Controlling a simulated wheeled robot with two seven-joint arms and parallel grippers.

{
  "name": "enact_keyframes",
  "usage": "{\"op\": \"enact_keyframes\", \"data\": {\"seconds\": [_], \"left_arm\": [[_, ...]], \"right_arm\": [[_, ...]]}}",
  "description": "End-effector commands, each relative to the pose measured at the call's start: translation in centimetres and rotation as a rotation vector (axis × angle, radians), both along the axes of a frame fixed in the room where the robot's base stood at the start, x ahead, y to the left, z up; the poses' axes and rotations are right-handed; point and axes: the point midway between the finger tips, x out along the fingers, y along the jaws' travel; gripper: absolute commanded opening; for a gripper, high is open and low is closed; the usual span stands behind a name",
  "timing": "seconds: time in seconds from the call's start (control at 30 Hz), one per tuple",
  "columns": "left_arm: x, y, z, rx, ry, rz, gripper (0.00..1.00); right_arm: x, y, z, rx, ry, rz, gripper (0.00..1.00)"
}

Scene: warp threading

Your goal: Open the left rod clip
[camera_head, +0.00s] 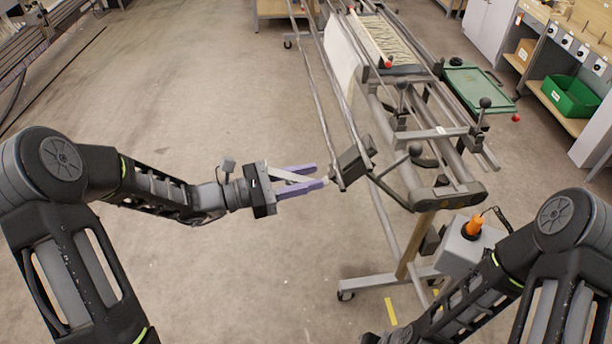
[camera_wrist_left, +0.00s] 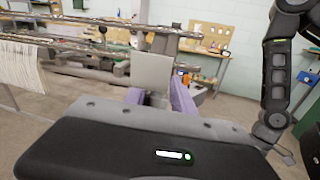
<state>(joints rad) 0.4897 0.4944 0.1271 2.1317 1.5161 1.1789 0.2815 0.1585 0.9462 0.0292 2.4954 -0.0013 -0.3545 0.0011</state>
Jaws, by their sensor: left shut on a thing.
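The left rod clip (camera_head: 354,161) is a dark grey block at the near end of the long rods on the loom's left side. My left gripper (camera_head: 320,175) reaches it from the left with two purple fingers. In the left wrist view, a flat grey plate of the clip (camera_wrist_left: 152,72) stands between the purple fingers (camera_wrist_left: 156,97). The gripper is shut on the clip. The clip's inner parts and the exact finger contact are hidden. My right arm shows at the lower right, but its gripper is out of view.
The loom frame (camera_head: 400,205) stands to the right of the clip, with ball-ended levers (camera_head: 415,150). A grey box with an orange knob (camera_head: 473,227) sits at its near end. A green tray (camera_head: 478,88) lies beyond. The floor left of the rods is clear.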

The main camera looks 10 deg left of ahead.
Motion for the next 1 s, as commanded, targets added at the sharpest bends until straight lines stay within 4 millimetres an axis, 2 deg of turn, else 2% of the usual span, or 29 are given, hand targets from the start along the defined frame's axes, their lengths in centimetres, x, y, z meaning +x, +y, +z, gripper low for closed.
{"op": "enact_keyframes", "data": {"seconds": [0.03,0.63,0.77,1.0], "left_arm": [[0.5,0.5,0.1,0.004,-0.006,0.017,0.00],[0.5,0.6,0.3,0.014,-0.005,0.018,0.00],[0.6,0.5,1.2,0.071,0.015,0.019,0.00],[0.7,0.0,2.6,0.282,0.088,0.017,0.00]], "right_arm": [[0.0,0.0,0.0,0.000,0.000,0.000,0.00],[0.0,0.0,0.3,0.000,0.000,0.000,0.00],[-0.1,0.0,1.9,-0.002,0.003,0.000,0.00],[-0.5,-0.2,5.7,-0.011,0.016,-0.004,0.00]]}}
